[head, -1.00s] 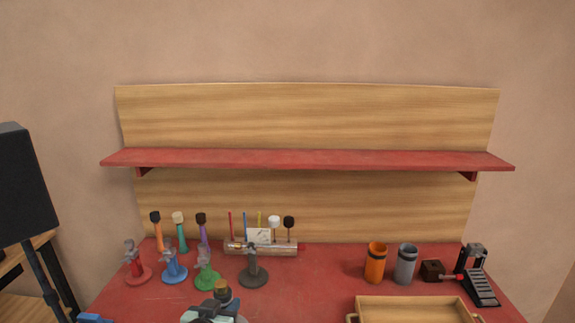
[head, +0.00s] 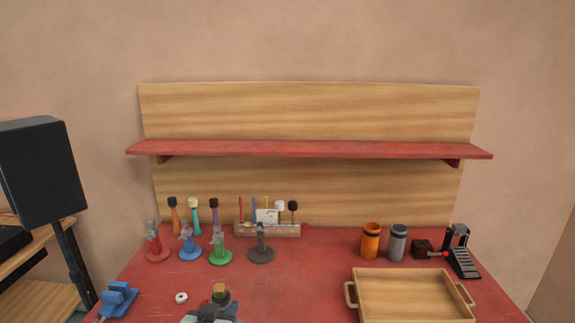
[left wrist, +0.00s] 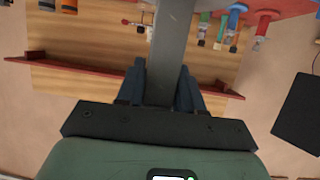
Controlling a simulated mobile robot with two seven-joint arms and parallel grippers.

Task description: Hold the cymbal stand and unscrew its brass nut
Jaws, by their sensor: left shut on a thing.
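The brass nut (head: 220,290) sits on a dark top piece at the bottom of the head view. My left gripper (head: 210,313) is just below it, partly cut off by the frame's lower edge. In the left wrist view a grey post (left wrist: 170,50), which looks like the cymbal stand's, runs between the two dark blue fingers of the left gripper (left wrist: 160,75). The gripper is shut on it. The stand's base and any cymbal are out of sight. My right gripper is not in view.
On the red table (head: 300,290) stand several small coloured stands, a rack of mallets (head: 268,231), orange (head: 371,241) and grey (head: 398,243) cups, and a wooden tray (head: 412,272). A white ring (head: 181,297) and blue clamp-like object (head: 118,300) lie left. A red shelf (head: 310,150) hangs behind.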

